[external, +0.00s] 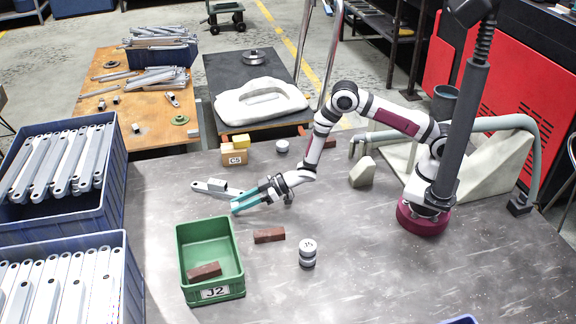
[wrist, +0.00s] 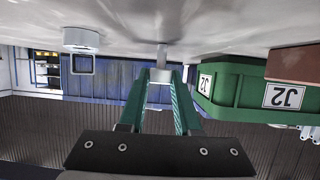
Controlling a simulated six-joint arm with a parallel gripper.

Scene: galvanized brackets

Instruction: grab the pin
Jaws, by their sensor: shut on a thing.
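My gripper (external: 236,208) is low over the grey table, its teal fingers reaching left above the green bin. In the wrist view, which is upside down, the fingertips (wrist: 160,76) are closed around a small light-grey cylindrical pin (wrist: 162,57). The pin stands out past the tips toward the table; I cannot tell whether it touches the table. In the external view the fingers hide the pin. A flat grey bracket (external: 209,187) lies on the table just behind the fingers.
The green bin (external: 242,262) marked J2 holds a reddish brick; another brick (external: 269,236) lies right of it. A grey cylinder stack (external: 307,256) stands farther right. Blue crates (external: 112,155) of metal bars line the left. A C5 box (external: 233,156) and grey block (external: 362,173) stand behind.

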